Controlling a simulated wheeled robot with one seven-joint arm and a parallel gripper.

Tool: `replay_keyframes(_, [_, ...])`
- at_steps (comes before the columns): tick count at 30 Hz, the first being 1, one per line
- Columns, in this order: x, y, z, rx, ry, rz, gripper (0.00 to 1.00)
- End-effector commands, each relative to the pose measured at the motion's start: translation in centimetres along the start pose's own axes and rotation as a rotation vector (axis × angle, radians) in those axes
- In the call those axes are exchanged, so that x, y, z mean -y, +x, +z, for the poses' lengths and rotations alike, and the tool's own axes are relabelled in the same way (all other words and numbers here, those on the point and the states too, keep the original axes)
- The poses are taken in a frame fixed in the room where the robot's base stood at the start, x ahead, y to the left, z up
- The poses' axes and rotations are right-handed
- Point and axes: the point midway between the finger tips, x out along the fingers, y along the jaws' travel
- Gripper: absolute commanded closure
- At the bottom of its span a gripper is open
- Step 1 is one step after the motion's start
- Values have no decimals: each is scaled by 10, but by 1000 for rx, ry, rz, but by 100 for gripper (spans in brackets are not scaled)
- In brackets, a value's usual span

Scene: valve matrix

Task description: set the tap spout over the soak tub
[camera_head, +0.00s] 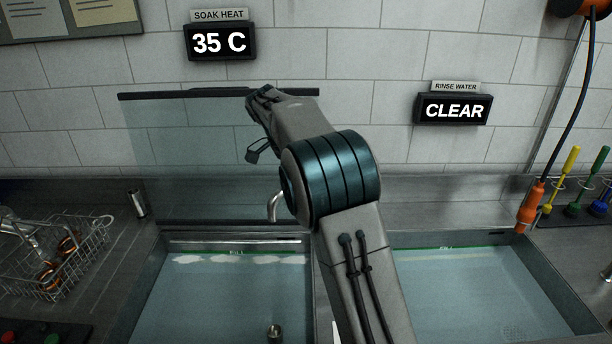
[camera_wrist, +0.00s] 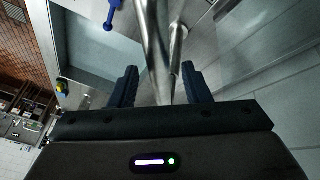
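The soak tub (camera_head: 225,305), under the sign reading 35 C, holds water at the left in the head view. A curved end of the metal tap spout (camera_head: 273,205) shows near the tub's back right corner. My arm hides the rest, so I cannot tell exactly what lies below its tip. In the wrist view, metal tap tubing (camera_wrist: 154,45) runs between the two dark fingers of my gripper (camera_wrist: 160,88). The fingers stand apart, with gaps beside the tubing. My gripper is mostly hidden in the head view.
The rinse tub (camera_head: 465,295) is at the right. A clear panel with a dark top bar (camera_head: 180,95) stands behind the soak tub. A wire basket (camera_head: 55,260) is at the left. An orange-handled sprayer (camera_head: 530,208) and coloured brushes (camera_head: 568,165) are at the right.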

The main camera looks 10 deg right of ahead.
Motion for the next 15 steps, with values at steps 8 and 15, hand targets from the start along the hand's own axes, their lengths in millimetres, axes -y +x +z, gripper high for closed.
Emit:
replay_keyframes(8, [0, -2, 0, 1, 0, 1, 57])
replay_keyframes(15, [1, -32, 0, 0, 1, -2, 57])
